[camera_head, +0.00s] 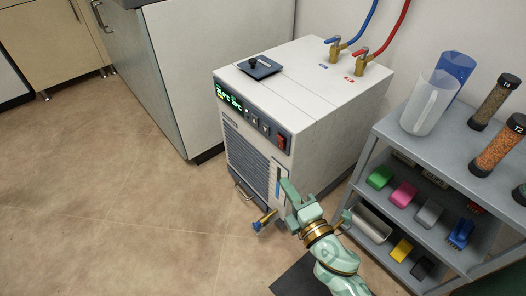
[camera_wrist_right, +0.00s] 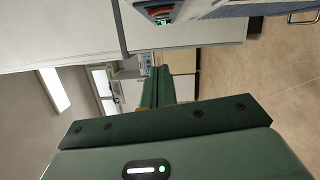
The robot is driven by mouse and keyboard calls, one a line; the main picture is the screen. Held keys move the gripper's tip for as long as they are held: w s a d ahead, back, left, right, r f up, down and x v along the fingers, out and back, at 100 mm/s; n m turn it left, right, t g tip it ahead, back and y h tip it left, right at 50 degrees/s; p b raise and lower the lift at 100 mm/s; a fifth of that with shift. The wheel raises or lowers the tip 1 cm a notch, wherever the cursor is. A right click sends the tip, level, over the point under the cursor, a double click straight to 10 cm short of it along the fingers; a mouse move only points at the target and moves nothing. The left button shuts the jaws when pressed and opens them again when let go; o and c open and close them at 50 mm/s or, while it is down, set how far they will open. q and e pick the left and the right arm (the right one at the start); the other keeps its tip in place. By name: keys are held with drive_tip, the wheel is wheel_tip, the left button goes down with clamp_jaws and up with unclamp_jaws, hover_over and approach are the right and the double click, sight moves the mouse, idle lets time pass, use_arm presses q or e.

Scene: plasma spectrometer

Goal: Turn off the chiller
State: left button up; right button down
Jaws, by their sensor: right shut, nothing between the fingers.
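The chiller (camera_head: 300,90) is a white box on the floor with a dark front panel. Its green display (camera_head: 229,98) is lit. A red rocker switch (camera_head: 281,142) sits at the right end of that panel. My right gripper (camera_head: 284,184) is shut and empty, in front of the chiller's lower right front, below the red switch in the picture. I cannot tell whether it touches the chiller. In the right wrist view the shut fingers (camera_wrist_right: 156,82) point away, and part of the chiller (camera_wrist_right: 205,10) shows at the top. My left gripper is not in view.
Blue and red hoses join brass valves (camera_head: 361,62) on the chiller's top. A grey shelf cart (camera_head: 430,150) with jugs, tubes and coloured scoops stands close on the right. A white cabinet (camera_head: 215,60) stands behind left. The floor (camera_head: 110,190) at left is clear.

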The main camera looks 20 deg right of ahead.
sight(280, 142)
drive_tip(key=shift+w, duration=0.1)
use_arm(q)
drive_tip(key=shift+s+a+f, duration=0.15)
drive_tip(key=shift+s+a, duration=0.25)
use_arm(e)
drive_tip(key=w+d, duration=0.1)
drive_tip(key=w, duration=0.6)
drive_tip(key=w+d, duration=0.1)
drive_tip(key=w, duration=0.3)
drive_tip(key=shift+w+d+r, duration=0.1)
drive_tip(key=shift+d+r, duration=0.15)
drive_tip(key=shift+d, duration=0.05)
use_arm(q)
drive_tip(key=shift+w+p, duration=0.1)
drive_tip(key=shift+p, duration=0.2)
